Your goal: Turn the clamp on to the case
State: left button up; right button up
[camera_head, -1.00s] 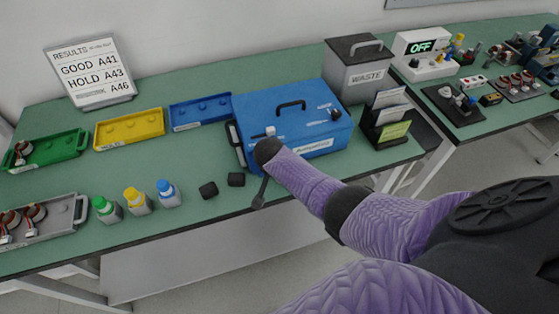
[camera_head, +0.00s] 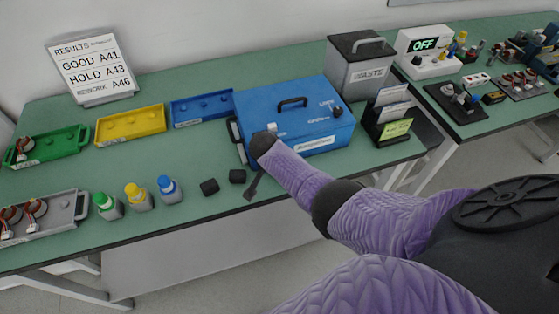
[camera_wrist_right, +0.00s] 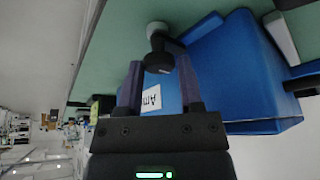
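The blue case (camera_head: 296,110) sits on the green table, with a black top handle, a black knob at its right and a label on its front. A black upright bar (camera_head: 237,145) stands at its left side. My right arm reaches in front of the case; a dark part of my right gripper (camera_head: 252,187) shows near the table's front edge. In the right wrist view my right gripper (camera_wrist_right: 160,68) is open, with a round black knob (camera_wrist_right: 158,63) at its fingertips; contact cannot be told. A white round part (camera_wrist_right: 157,29) lies behind that knob. My left gripper is out of view.
Yellow (camera_head: 130,125), green and blue trays lie behind.

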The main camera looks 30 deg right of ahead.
jog(key=o, duration=0.4)
jog(key=p+v, duration=0.6)
jog(key=v, duration=0.4)
jog(key=s+a+f+n+g+y+b, duration=0.1)
jog(key=s+f+n+b, duration=0.3)
jog(key=s+f, duration=0.6)
jog(key=s+a+f+n+y+b, duration=0.1)
jog(key=s+f+n+b, duration=0.4)
jog(key=f, duration=0.9)
jog(key=s+f+n+b, duration=0.1)
jog(key=s+f, duration=0.2)
jog(key=s, duration=0.4)
jog(key=s+f+n+y+b, duration=0.1)
jog(key=s+f+n, duration=0.1)
jog(key=s, duration=0.5)
jog(key=s+f+n+b, duration=0.1)
jog(key=s+f+n, duration=0.1)
jog(key=s+f, duration=0.3)
jog(key=shift+s+a+g+y, duration=0.15)
jog(key=shift+s+g+y, duration=0.05)
jog(key=shift+s, duration=0.55)
jog(key=shift+s+a+g+y, duration=0.15)
jog(key=shift+s+g+y, duration=0.05)
jog(key=shift+s, duration=0.6)
